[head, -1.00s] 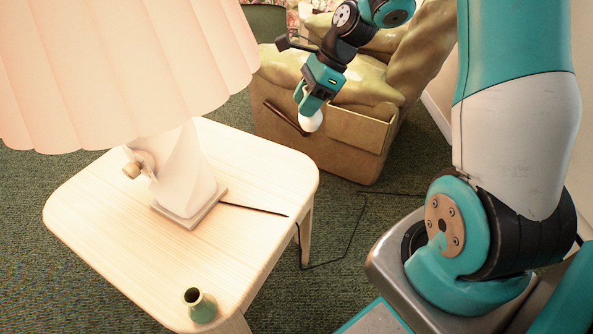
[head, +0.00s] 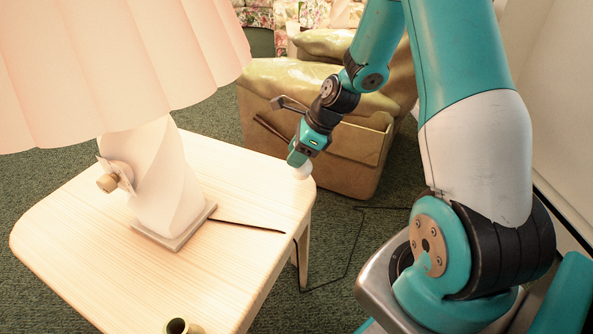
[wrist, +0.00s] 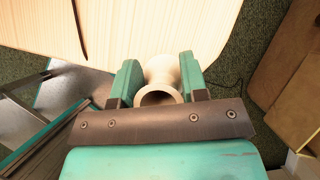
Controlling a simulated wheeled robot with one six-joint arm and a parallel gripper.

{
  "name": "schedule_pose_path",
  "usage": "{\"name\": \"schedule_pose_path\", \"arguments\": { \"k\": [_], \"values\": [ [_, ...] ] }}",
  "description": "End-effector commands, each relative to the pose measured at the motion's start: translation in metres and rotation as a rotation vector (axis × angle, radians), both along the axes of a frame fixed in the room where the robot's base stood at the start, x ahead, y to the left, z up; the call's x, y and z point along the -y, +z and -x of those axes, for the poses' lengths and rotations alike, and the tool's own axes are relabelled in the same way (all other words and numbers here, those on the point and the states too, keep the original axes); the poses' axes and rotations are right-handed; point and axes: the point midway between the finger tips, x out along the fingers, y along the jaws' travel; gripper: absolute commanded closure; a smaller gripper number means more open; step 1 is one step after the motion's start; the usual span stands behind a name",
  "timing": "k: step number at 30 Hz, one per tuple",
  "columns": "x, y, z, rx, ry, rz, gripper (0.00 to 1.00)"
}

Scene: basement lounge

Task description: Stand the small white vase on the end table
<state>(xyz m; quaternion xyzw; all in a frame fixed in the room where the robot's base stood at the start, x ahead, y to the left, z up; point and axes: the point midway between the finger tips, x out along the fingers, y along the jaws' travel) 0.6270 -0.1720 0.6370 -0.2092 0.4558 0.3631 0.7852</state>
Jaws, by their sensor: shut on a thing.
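The small white vase (wrist: 160,72) is between the two fingers of my gripper (wrist: 157,82) in the wrist view, its round mouth toward the camera. In the head view my gripper (head: 300,160) is shut on the vase (head: 303,172), of which only a small white part shows below the fingers. The vase is at the far right corner of the pale wooden end table (head: 235,190). I cannot tell whether it touches the tabletop. In the wrist view the table (wrist: 130,25) lies beyond the vase.
A lamp (head: 165,190) with a wide pink shade (head: 120,60) stands on the table, its dark cord running off the right edge. A small green vase (head: 180,327) is at the near edge. A tan armchair (head: 345,150) stands behind. The table's far right part is clear.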

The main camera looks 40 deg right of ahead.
Motion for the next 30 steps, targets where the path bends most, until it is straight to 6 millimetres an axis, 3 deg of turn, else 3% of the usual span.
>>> {"name": "schedule_pose_path", "arguments": {
  "k": [9, 19, 20, 23, 30],
  "values": [
    [-0.001, -0.042, 0.0, 0.0, 0.001, 0.0, 0.86],
    [-0.001, -0.044, 0.0, 0.0, 0.004, 0.0, 0.86],
    [-0.001, -0.044, 0.0, 0.0, 0.004, 0.0, 0.57],
    [-0.001, -0.044, 0.0, 0.0, 0.003, 0.0, 0.34],
    [-0.001, -0.044, 0.0, 0.0, 0.002, 0.0, 0.34]
  ]
}}
